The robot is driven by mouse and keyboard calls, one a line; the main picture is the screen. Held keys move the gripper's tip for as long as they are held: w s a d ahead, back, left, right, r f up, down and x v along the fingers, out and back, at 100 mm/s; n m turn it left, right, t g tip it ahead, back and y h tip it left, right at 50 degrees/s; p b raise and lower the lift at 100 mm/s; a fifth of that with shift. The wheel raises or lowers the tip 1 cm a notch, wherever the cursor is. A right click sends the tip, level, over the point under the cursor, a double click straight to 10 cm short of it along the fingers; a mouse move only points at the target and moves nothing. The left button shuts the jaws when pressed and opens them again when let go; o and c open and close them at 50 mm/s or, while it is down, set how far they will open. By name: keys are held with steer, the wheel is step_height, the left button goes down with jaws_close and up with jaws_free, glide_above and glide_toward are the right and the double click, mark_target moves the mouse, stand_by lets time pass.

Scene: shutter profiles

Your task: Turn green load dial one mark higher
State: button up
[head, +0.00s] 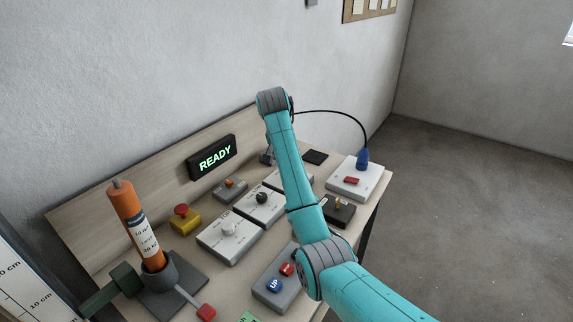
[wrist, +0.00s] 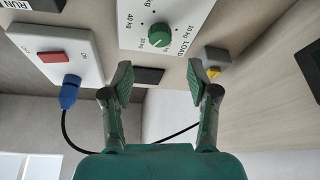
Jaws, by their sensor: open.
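The green load dial (wrist: 160,36) sits on a white panel (wrist: 193,12) marked "LOAD" with kg values, upside down at the top middle of the wrist view. A small pale mark shows on the dial, but I cannot tell which value it points at. My gripper (wrist: 158,80) is open and empty, its two fingers apart and below the dial in the picture. The fingers do not appear to touch the dial. In the head view my arm hides the dial; a white panel (head: 273,181) partly hidden behind the arm may be its panel.
A white box with a red switch (head: 352,181) and blue plug (head: 362,160) stands at the bench's right end; its cable arcs behind my arm. Panels with a black knob (head: 262,198) and a white knob (head: 228,229) lie left of my arm. A "READY" display (head: 212,157) stands behind.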

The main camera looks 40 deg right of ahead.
steer(key=shift+v, duration=1.55)
steer(key=shift+a, duration=0.1)
